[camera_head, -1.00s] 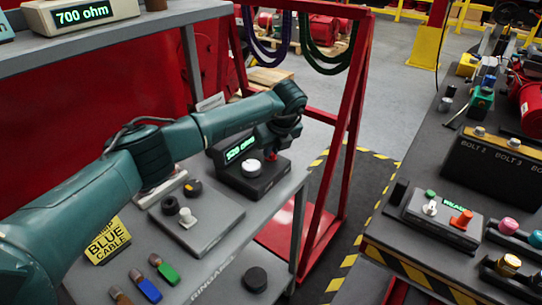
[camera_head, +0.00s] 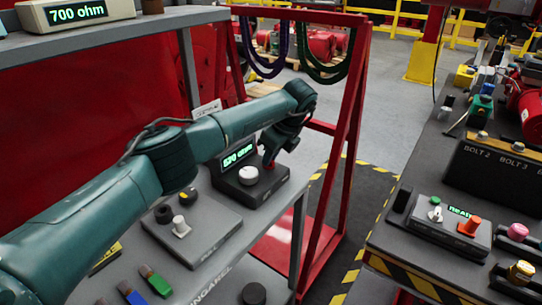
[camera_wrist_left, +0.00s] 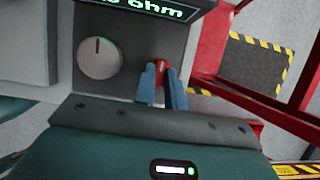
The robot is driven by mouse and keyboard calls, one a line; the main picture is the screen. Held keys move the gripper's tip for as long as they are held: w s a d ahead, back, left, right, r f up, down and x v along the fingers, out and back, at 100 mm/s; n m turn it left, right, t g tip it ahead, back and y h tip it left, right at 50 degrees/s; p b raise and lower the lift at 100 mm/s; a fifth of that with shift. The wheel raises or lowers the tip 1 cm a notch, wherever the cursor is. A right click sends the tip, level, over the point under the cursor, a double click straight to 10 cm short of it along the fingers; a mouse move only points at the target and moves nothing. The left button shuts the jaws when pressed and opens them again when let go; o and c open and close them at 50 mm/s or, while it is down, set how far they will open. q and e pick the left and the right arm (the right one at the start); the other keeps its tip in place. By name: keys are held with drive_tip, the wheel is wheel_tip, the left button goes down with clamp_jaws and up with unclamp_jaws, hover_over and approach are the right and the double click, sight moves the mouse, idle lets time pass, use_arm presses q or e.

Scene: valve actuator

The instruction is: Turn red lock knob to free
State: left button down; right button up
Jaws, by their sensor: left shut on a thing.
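The red lock knob (camera_wrist_left: 161,67) sits on a dark box (camera_wrist_left: 130,20) beside a round white dial (camera_wrist_left: 99,58). In the head view the box (camera_head: 236,190) shows a green ohm readout and the white dial (camera_head: 248,175); the red knob (camera_head: 267,163) is mostly hidden by my gripper. My left gripper (camera_wrist_left: 162,70) has its two blue fingers shut on the red knob, one on each side. It also shows in the head view (camera_head: 268,160), reaching down at the box's right side. My right gripper is not in view.
A red frame (camera_head: 345,150) with hanging cables stands right of the bench. A grey plate with knobs (camera_head: 195,235) lies in front of the box. Another bench (camera_head: 400,235) with a control box (camera_head: 450,232) stands at the right, across a striped floor gap.

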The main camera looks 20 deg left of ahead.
use_arm(q)
drive_tip(key=c, duration=1.5)
unclamp_jaws()
drive_tip(key=shift+o, duration=0.2)
drive_tip(key=shift+r, duration=0.1)
drive_tip(key=b+v, duration=0.1)
drive_tip(key=v, duration=1.2)
drive_tip(key=shift+d, duration=0.1)
